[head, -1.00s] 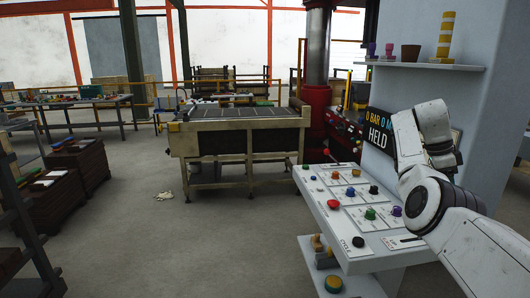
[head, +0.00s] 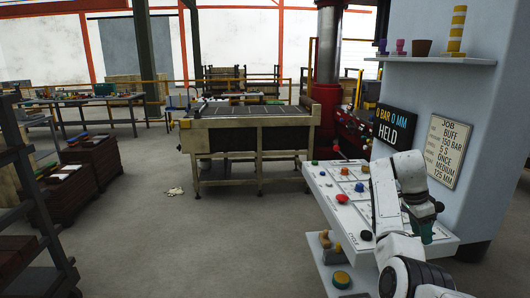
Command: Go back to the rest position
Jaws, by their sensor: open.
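My arm rises at the lower right of the head view and bends over the white control panel (head: 325,190). My gripper (head: 427,235) points down at the panel's right end, partly hidden behind my own arm links. It looks open, and no held object shows. Whether its fingers touch the panel cannot be told. The panel carries coloured knobs, among them a red one (head: 342,198) and a black one (head: 366,235). My arm hides the panel's right part.
A dark display (head: 393,128) reads "0 BAR 0 MM HELD", beside a job card (head: 449,150). A shelf (head: 440,61) holds pots and a striped stack.

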